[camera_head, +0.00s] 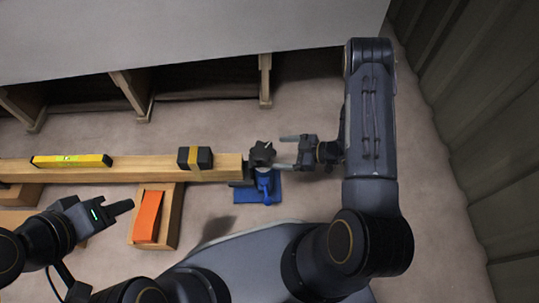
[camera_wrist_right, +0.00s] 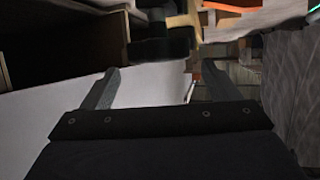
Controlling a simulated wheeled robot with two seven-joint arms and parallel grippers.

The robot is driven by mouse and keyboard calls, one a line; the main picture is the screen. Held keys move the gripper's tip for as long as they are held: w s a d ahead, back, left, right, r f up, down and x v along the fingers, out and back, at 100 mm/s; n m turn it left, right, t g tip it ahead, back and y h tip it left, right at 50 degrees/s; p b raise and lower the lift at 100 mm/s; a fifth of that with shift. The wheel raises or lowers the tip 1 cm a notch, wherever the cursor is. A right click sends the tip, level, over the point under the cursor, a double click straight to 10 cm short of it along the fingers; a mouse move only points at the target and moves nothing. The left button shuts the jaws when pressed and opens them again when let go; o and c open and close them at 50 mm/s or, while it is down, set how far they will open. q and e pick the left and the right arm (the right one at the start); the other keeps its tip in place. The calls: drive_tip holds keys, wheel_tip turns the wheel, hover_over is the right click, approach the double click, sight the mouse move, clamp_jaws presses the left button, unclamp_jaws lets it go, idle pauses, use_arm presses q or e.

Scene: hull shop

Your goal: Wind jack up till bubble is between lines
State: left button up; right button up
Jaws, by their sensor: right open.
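The blue jack (camera_head: 266,188) stands at the right end of a long wooden beam (camera_head: 130,172). Its black knob (camera_head: 262,153) is on top, and what looks like this knob shows beyond the fingertips in the right wrist view (camera_wrist_right: 165,42). My right gripper (camera_head: 284,152) is open and empty, its fingers pointing left at the knob, just right of it. The yellow spirit level (camera_head: 72,161) lies on the beam at the left; its bubble is too small to read. My left gripper (camera_head: 126,207) is over the floor at lower left, its jaw opening unclear.
A black block with a yellow strap (camera_head: 195,158) sits on the beam. An orange wedge (camera_head: 147,217) lies on a wooden block (camera_head: 173,215) in front of the beam. Wooden supports (camera_head: 133,92) stand under the pale hull (camera_head: 180,35) behind. Corrugated wall (camera_head: 480,120) at right.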

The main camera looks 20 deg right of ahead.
sight(267, 148)
drive_tip(key=b+x, duration=0.2)
drive_tip(key=x, duration=0.4)
drive_tip(key=shift+c, duration=0.2)
drive_tip(key=c, duration=0.6)
drive_tip(key=shift+w, duration=0.1)
drive_tip(key=shift+g, duration=0.3)
drive_tip(key=n+g, duration=0.1)
drive_tip(key=n+g+y, duration=0.1)
drive_tip(key=n+g, duration=0.1)
drive_tip(key=shift+w+d+n+p, duration=0.1)
drive_tip(key=shift+w+n+p, duration=0.2)
drive_tip(key=shift+p, duration=0.05)
drive_tip(key=n+g, duration=0.2)
drive_tip(key=g, duration=0.1)
drive_tip(key=shift+w+f+y, duration=0.1)
drive_tip(key=shift+y, duration=0.3)
drive_tip(key=shift+w+n+g+b, duration=0.15)
drive_tip(key=shift+n+g+b, duration=0.4)
drive_tip(key=shift+n+g, duration=1)
